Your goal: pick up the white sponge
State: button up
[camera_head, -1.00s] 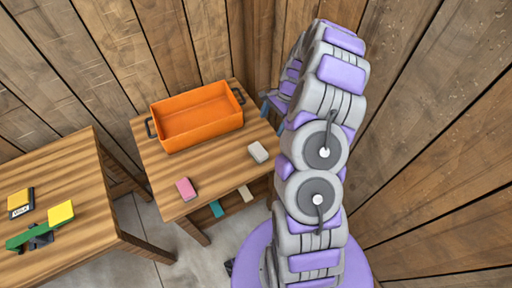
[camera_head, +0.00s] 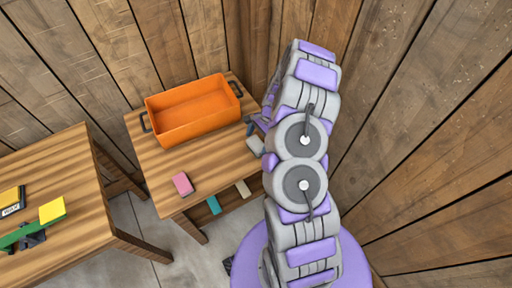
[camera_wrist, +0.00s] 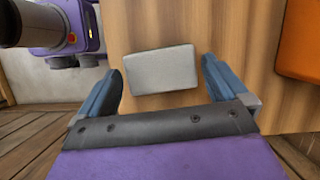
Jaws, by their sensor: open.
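The white sponge (camera_wrist: 160,69) lies flat on the wooden table (camera_wrist: 235,30), a pale grey-white block in the wrist view. My gripper (camera_wrist: 162,82) is open, with one blue-grey finger on each side of the sponge. The sponge is between the fingertips, with a gap visible on both sides. I cannot tell the gripper's height above the table. In the head view the sponge (camera_head: 256,146) shows near the table's right edge, close beside my arm, and part of my gripper (camera_head: 252,127) shows just behind it.
An orange bin (camera_head: 190,112) with dark handles stands at the back of the table. A pink sponge (camera_head: 182,184) lies near the front left. Teal (camera_head: 214,204) and beige (camera_head: 243,188) pieces show below the front edge. Another table (camera_head: 60,185) stands left with yellow and green items.

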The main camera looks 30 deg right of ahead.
jog(key=x, duration=0.2)
jog(key=shift+f+b, duration=0.3)
jog(key=shift+f, duration=0.1)
jog(key=shift+d, duration=0.1)
jog(key=c, duration=0.7)
jog(key=shift+o, duration=0.2)
jog(key=shift+r, duration=0.15)
jog(key=shift+r+p, duration=0.35)
jog(key=shift+r, duration=0.25)
notch_tip(320, 180, up, 2)
jog(key=shift+r+p, duration=0.1)
jog(key=shift+p, duration=0.35)
jog(key=s+a+r+p, duration=0.1)
jog(key=s+a+p, duration=0.2)
jog(key=s, duration=1.2)
jog(key=shift+a+r, duration=0.2)
jog(key=shift+a, duration=0.55)
